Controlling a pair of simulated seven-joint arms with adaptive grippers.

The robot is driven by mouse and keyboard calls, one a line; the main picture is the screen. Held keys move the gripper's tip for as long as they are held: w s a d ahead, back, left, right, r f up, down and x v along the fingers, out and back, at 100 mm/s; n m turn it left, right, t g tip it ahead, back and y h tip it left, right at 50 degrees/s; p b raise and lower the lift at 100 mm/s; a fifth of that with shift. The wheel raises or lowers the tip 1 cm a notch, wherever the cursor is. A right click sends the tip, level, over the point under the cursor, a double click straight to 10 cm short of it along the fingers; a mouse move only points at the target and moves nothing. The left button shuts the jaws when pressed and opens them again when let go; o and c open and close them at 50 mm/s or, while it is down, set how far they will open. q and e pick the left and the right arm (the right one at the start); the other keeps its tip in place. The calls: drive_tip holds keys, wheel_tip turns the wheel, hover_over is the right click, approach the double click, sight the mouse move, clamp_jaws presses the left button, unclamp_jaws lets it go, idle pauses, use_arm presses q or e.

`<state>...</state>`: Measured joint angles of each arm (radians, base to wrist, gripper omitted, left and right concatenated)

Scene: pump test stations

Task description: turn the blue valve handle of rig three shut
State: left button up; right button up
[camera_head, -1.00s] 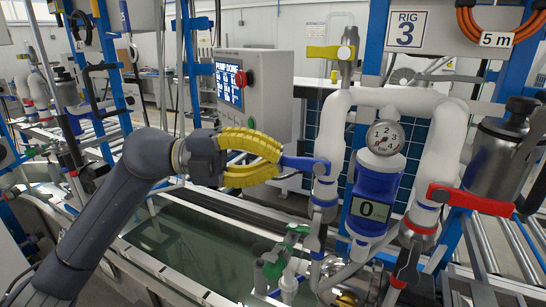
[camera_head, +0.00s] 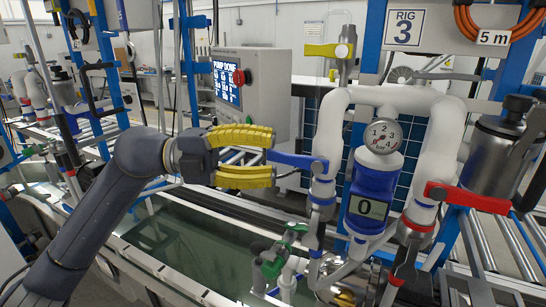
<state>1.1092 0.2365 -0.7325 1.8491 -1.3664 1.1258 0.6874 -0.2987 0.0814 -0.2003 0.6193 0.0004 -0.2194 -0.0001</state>
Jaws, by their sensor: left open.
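The blue valve handle (camera_head: 292,159) of rig three sticks out to the left from its valve on the left white pipe, nearly level. The rig's sign (camera_head: 408,27) reads RIG 3. My left gripper (camera_head: 273,157), with yellow fingers, is open just left of the handle. Its two fingers lie one above the other, with the handle's free end level with the gap between their tips. I cannot tell whether they touch it. My right gripper is not in view.
A red handle (camera_head: 468,198) sits on the right pipe, and a yellow handle (camera_head: 329,51) is above the left pipe. A gauge (camera_head: 383,136) and a blue meter showing 0 (camera_head: 371,197) stand between the pipes. Green valves (camera_head: 277,258) are below, over a water tank (camera_head: 190,243). A control box (camera_head: 254,95) stands behind.

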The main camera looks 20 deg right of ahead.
use_arm(q)
drive_tip(key=v, duration=1)
drive_tip(key=shift+a, duration=0.4)
drive_tip(key=shift+w, duration=0.15)
